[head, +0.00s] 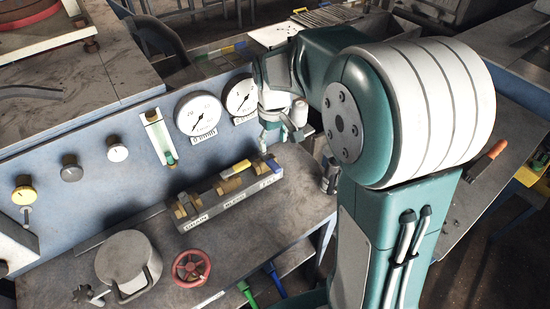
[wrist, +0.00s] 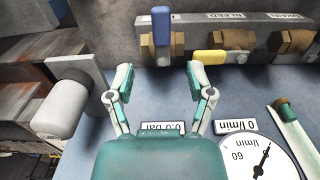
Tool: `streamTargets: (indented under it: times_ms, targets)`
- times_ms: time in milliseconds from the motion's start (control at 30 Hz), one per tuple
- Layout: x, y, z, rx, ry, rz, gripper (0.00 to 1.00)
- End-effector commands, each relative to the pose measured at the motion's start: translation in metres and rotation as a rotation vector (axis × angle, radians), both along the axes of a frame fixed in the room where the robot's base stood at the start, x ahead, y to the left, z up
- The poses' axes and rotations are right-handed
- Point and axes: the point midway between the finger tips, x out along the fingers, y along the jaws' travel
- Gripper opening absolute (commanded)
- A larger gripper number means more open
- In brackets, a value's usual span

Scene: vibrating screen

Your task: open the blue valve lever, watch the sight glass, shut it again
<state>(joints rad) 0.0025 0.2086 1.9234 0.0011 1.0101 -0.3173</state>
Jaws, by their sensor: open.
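The blue valve lever (wrist: 161,30) stands on a brass valve and lies across the grey manifold bar (wrist: 196,24). In the head view the blue lever (head: 272,164) is at the manifold's right end, partly close to my gripper. My gripper (wrist: 158,76) is open and empty, its fingers apart on either side of the lever's line. The lever is just ahead of the fingertips; I cannot tell any contact. The sight glass (head: 157,137) is a pale upright tube with green near its bottom, left of the gauges. Part of it (wrist: 297,128) shows at the wrist view's right edge.
A yellow lever (wrist: 208,57) lies along the manifold beside the blue one, close to my gripper. Two round gauges (head: 198,115) (head: 241,97) are on the panel. A white cylinder (wrist: 62,106) on a bracket is left in the wrist view. A red handwheel (head: 191,267) is at the bench front.

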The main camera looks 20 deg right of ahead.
Motion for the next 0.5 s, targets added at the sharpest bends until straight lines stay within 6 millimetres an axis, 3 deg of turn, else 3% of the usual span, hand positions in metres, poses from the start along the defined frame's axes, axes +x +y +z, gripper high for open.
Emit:
streamTargets:
  times_ms: [300,500]
  targets:
    - [-0.001,0.001,-0.059,-0.001,0.004,0.000,0.69]
    - [0.000,0.001,-0.076,-0.001,0.000,0.000,0.69]
